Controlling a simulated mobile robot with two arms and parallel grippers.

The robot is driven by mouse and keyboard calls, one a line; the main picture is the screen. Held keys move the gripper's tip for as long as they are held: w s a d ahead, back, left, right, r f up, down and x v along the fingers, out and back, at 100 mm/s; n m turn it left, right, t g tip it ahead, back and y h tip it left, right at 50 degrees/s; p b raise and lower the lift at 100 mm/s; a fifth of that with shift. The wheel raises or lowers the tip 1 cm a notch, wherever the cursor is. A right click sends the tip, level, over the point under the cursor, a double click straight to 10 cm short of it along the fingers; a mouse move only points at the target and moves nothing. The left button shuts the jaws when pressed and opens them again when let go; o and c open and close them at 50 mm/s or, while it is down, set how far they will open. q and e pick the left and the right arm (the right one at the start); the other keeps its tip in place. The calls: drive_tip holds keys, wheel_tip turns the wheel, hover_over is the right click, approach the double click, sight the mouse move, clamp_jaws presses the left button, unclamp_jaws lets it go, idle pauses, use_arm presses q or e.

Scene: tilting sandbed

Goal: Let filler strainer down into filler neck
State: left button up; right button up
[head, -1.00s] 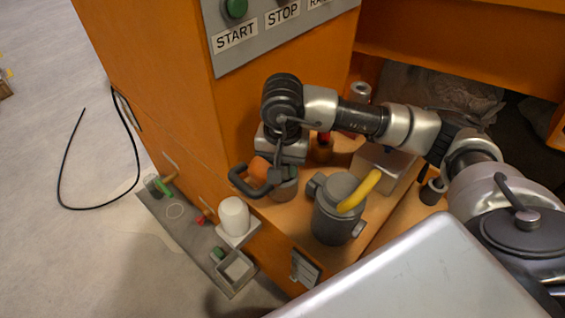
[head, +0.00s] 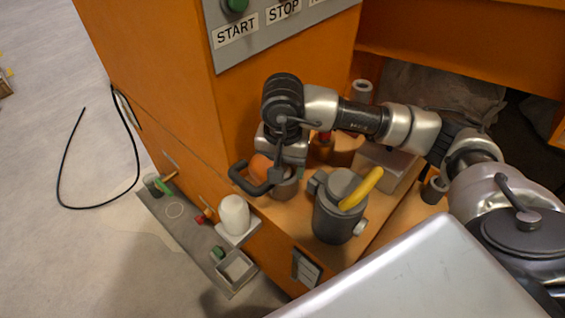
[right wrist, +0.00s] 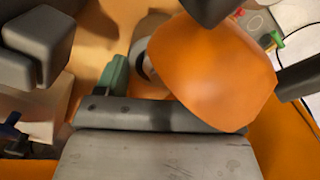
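A grey cylindrical neck (head: 287,188) stands on the orange ledge, under my right gripper (head: 283,172). In the right wrist view its pale ring (right wrist: 150,45) is partly covered by a rounded orange part (right wrist: 215,65). That part also shows in the head view (head: 259,167), inside the bent dark finger. A green piece (right wrist: 117,76) sits by the ring, close to my palm; I cannot tell whether it belongs to the strainer. The strainer itself is not clearly seen. My right gripper's fingers stand apart with no clear grip on anything. My left gripper is not in view.
A dark grey canister (head: 338,208) with a yellow handle (head: 362,188) stands close right of the neck. A white cup (head: 234,214) is on a lower shelf at the left. The START/STOP panel (head: 265,42) rises behind. A black cable (head: 68,160) lies on the floor.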

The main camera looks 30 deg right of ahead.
drive_tip(key=shift+f, duration=0.1)
wheel_tip(320, 180, up, 6)
drive_tip(key=shift+r+p, duration=0.15)
drive_tip(key=shift+p, duration=0.55)
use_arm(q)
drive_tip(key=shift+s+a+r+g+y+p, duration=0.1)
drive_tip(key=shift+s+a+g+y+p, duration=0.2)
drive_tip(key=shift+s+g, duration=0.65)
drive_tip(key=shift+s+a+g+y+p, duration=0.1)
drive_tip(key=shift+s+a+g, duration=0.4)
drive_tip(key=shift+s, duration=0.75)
use_arm(e)
drive_tip(key=shift+r, duration=2.35)
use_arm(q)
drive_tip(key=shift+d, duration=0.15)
